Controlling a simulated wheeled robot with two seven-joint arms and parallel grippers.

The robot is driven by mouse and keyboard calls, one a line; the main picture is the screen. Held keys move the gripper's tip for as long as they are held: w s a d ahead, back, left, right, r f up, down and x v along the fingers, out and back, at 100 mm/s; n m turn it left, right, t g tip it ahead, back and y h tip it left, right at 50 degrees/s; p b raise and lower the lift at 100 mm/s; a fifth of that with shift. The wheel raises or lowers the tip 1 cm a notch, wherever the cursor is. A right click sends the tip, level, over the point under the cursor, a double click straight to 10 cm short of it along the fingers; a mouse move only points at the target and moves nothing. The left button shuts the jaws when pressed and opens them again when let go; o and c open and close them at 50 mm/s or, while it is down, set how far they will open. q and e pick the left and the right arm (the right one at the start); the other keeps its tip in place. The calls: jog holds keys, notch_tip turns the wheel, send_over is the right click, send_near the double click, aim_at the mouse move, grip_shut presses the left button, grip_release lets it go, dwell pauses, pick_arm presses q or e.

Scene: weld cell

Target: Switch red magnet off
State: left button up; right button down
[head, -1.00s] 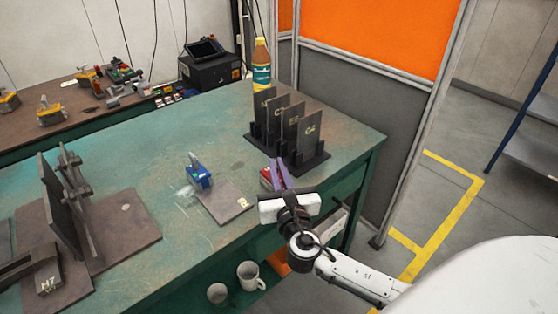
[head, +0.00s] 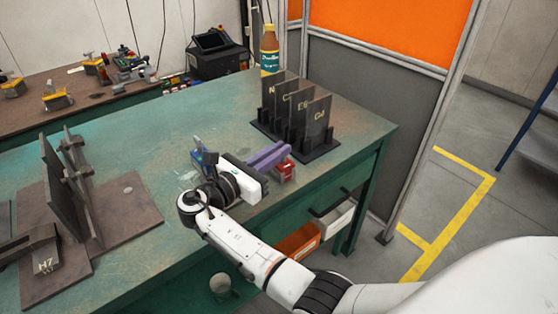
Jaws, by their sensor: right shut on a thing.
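The red magnet (head: 286,173) sits near the right front edge of the green table (head: 350,122). My right gripper (head: 279,150) reaches it from the left, its purple fingers pointing right across the magnet's top. The fingers are shut on the upper part of the red magnet, which they hide, so its switch position cannot be read. My left gripper is not in view.
A blue magnet (head: 200,157) stands behind my right gripper, partly hidden. A dark rack (head: 322,148) of upright plates is just behind the red magnet, with a bottle (head: 269,50) beyond. A fixture with a dark upright plate (head: 63,198) stands at left.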

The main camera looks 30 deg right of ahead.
jog(key=shift+w+m+g+b, duration=0.25)
jog(key=shift+m+g+b, duration=0.65)
jog(key=shift+g+b, duration=0.3)
jog(key=shift+m+g+b, duration=0.3)
jog(key=shift+g, duration=0.2)
jog(key=shift+r+g, duration=0.1)
jog(key=shift+g, duration=0.2)
jog(key=c, duration=1.9)
grip_release()
jog(key=shift+o, duration=0.2)
